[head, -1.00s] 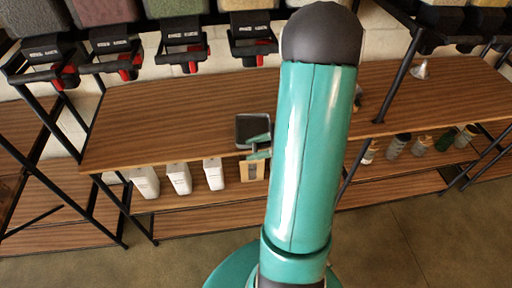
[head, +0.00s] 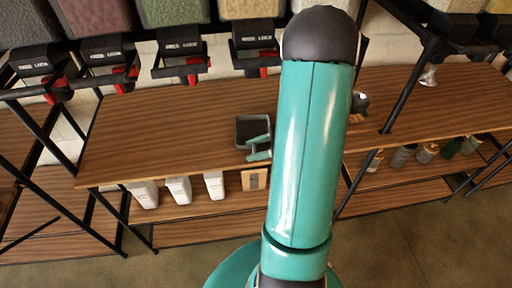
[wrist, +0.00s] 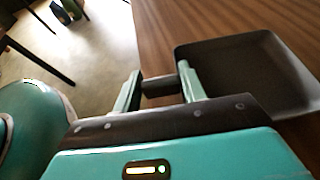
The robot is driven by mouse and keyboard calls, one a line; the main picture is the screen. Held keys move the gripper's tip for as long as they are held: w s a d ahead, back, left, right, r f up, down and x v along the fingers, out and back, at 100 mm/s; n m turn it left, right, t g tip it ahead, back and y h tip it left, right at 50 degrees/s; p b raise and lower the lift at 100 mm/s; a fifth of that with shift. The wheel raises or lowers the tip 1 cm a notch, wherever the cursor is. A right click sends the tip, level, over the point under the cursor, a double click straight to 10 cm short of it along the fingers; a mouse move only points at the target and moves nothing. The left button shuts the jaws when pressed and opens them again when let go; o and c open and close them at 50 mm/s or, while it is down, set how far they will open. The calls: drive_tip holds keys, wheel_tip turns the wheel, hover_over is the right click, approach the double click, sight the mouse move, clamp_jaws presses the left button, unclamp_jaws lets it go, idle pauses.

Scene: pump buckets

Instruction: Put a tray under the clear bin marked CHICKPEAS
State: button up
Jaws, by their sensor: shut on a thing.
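A dark square tray (head: 252,127) with a short handle shows above the front part of the wooden counter, left of my arm. In the wrist view the tray (wrist: 245,75) is empty, and its handle lies between my gripper's (wrist: 158,85) two teal fingers, shut on it. My gripper also shows in the head view (head: 259,148). My arm hides the middle of the row.
The wooden counter (head: 160,135) is clear left of the tray. Black dispensers with red parts (head: 180,62) hang above it. White containers (head: 178,190) and jars stand on the lower shelf. A black post (head: 408,80) and a small metal funnel (head: 428,76) are at right.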

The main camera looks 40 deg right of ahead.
drive_tip(key=shift+f, duration=0.3)
drive_tip(key=o, duration=1.2)
drive_tip(key=v, duration=1.3)
drive_tip(key=shift+s+d+r, duration=0.15)
drive_tip(key=shift+d+r, duration=0.05)
drive_tip(key=shift+r, duration=0.1)
drive_tip(key=shift+s, duration=0.1)
